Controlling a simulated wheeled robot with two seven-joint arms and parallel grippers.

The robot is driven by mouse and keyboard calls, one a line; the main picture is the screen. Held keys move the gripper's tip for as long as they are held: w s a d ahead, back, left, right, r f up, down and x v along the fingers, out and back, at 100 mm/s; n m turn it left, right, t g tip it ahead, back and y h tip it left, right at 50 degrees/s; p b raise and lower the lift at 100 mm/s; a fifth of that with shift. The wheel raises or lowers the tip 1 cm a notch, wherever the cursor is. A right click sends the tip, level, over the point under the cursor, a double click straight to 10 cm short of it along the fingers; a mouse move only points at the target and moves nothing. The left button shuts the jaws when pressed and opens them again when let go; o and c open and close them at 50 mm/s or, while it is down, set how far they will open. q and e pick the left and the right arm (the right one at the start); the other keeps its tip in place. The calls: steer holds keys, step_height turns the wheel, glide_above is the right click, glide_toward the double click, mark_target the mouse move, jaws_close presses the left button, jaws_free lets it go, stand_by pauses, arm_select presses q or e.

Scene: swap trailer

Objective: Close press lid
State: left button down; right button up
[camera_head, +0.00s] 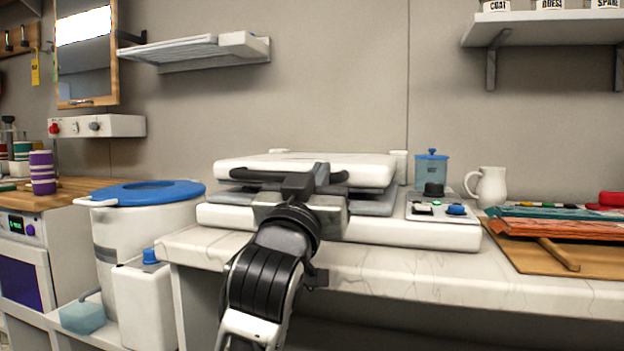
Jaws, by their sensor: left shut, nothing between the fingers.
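The white press stands on a marble-topped counter, with its lid (375,172) lying nearly level above the base (400,232). A dark gap with grey plates shows between lid and base. A black bar handle (240,175) runs along the lid's front edge. My left gripper (303,188) is at the middle of the lid's front, over the handle, and is shut with nothing held. Its fingertips are partly lost against the dark handle, so I cannot tell whether they touch it. A control panel (440,211) with a black knob and coloured buttons is at the press's right. My right gripper is not in view.
A blue-lidded white bin (107,240) stands left of the counter. A blue canister (431,168) and white jug (491,187) are behind and right of the press. A wooden board (525,258) with coloured pieces lies at right. The counter's front strip (410,275) is clear.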

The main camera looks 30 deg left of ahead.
arm_select(q)
step_height(320, 180, up, 4)
steer(key=p, duration=0.4)
steer(key=b+v, duration=1)
steer(key=shift+s+f+b, duration=0.25)
steer(key=shift+f+b, duration=0.05)
steer(key=shift+f, duration=0.1)
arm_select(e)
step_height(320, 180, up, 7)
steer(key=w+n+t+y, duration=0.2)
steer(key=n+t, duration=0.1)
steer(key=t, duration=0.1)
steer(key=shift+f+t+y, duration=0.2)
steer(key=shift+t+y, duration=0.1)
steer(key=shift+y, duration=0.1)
